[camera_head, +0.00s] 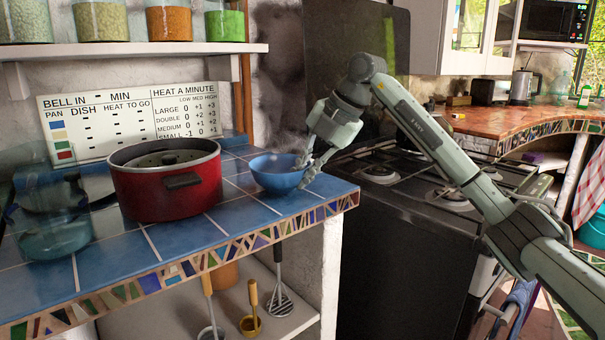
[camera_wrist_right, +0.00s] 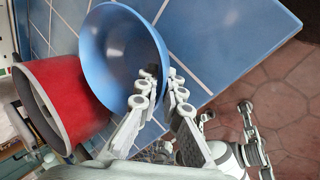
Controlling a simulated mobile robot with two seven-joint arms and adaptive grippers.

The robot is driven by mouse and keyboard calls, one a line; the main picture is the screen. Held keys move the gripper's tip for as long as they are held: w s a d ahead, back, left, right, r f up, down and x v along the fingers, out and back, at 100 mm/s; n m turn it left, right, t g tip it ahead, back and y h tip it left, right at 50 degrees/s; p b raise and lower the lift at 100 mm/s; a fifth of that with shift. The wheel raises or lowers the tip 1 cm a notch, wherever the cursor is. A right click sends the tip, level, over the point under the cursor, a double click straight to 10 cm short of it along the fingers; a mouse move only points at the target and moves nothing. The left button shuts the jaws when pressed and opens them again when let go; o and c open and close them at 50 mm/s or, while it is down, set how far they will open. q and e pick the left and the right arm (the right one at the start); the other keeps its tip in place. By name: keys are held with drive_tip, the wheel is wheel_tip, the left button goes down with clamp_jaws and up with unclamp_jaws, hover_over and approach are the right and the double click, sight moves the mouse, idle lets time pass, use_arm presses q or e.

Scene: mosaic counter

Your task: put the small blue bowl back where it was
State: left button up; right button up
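The small blue bowl (camera_head: 275,178) is upright on the blue-tiled counter, at its right end, just right of a red pot. My right gripper (camera_head: 305,170) reaches down to the bowl's right rim. In the right wrist view the bowl (camera_wrist_right: 115,50) shows from above, and the fingers of my right gripper (camera_wrist_right: 164,82) straddle its rim, one inside and one outside, closed close together on the wall. The fingers hide part of the rim. Any gap under the bowl is too small to tell.
The red pot (camera_head: 165,192) stands close left of the bowl, and a see-through vessel (camera_head: 55,235) stands further left. A sign board (camera_head: 130,122) leans at the back. The counter's mosaic edge (camera_head: 190,267) is in front; a dark stove (camera_head: 410,215) is to the right.

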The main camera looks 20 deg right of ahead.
drive_tip(key=o, duration=0.3)
drive_tip(key=shift+r, duration=0.1)
drive_tip(key=shift+r, duration=0.25)
drive_tip(key=v, duration=1.1)
drive_tip(key=shift+s+d+r, duration=0.2)
drive_tip(key=shift+s, duration=0.05)
